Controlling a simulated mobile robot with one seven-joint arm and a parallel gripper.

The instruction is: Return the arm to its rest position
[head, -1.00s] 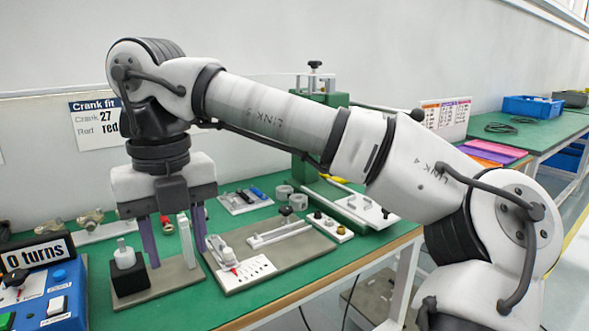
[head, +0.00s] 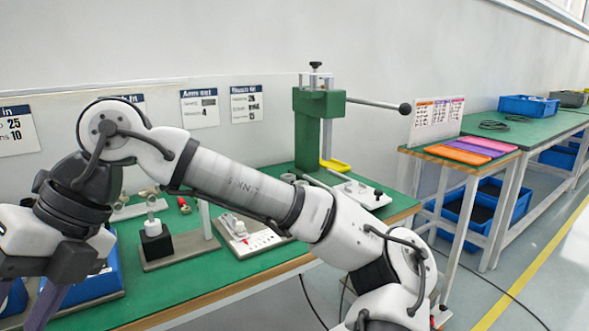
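My arm (head: 235,185) stretches across the head view from the lower right to the left. My gripper (head: 26,300) hangs at the lower left edge, fingers down, in front of the blue box on the bench. Its two purple-grey fingers are apart with nothing seen between them, so it is open and empty. The fingertips are partly cut off or hard to make out at the frame's edge.
The green bench (head: 185,290) carries a black block with a white piece (head: 152,230), a white plate (head: 255,240) and a green press (head: 318,120) with a long lever. Coloured trays (head: 465,152) lie on a side table. Floor is free at the right.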

